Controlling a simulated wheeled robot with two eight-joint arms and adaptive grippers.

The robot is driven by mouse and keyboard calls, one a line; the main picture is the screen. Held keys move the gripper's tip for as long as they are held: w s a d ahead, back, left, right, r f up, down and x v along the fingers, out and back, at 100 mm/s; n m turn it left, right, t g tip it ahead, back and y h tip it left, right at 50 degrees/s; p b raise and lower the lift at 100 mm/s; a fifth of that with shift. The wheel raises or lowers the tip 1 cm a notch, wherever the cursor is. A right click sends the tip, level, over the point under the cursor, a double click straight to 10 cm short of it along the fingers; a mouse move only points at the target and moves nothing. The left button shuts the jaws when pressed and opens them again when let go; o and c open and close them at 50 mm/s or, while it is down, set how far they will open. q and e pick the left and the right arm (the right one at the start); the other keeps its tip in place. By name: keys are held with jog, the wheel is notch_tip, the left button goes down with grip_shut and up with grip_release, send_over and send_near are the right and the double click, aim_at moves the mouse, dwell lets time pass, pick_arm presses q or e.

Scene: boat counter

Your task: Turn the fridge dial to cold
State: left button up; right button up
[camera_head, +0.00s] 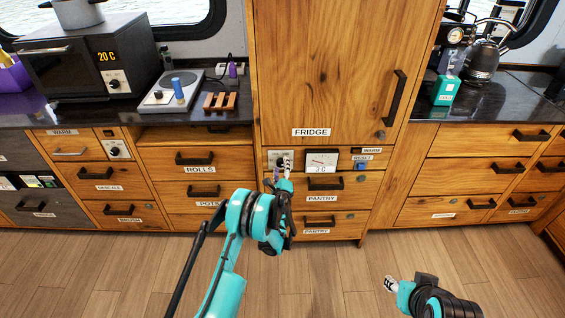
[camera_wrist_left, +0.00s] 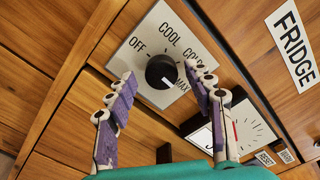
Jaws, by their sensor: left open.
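The fridge dial is a round black knob (camera_wrist_left: 158,68) with a white mark, on a pale plate lettered OFF, COOL, COLD and MAX. In the left wrist view the mark points down and right, toward the MAX side. My left gripper (camera_wrist_left: 158,76) is open, with one purple-padded finger on each side of the knob; I cannot tell whether they touch it. The right-hand finger covers part of COLD. In the head view my left gripper (camera_head: 285,165) is in front of the dial plate (camera_head: 273,155) and partly hides it. My right gripper (camera_head: 390,284) hangs low over the floor, its jaws unclear.
A gauge (camera_head: 321,161) sits right of the dial, with a blue reset button (camera_head: 360,166) beyond it. The fridge door (camera_head: 345,70) with its black handle (camera_head: 394,97) is above. Pantry drawers (camera_head: 330,204) with protruding handles are below. The wooden floor is clear.

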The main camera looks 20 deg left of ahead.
pick_arm(q)
jog(key=shift+w, duration=0.15)
jog(key=shift+r, duration=0.2)
jog(key=c, duration=1.2)
jog(key=shift+o, duration=0.2)
jog(key=shift+n, duration=0.5)
jog(key=n, duration=0.4)
jog(key=shift+n, duration=0.3)
jog(key=n, duration=0.6)
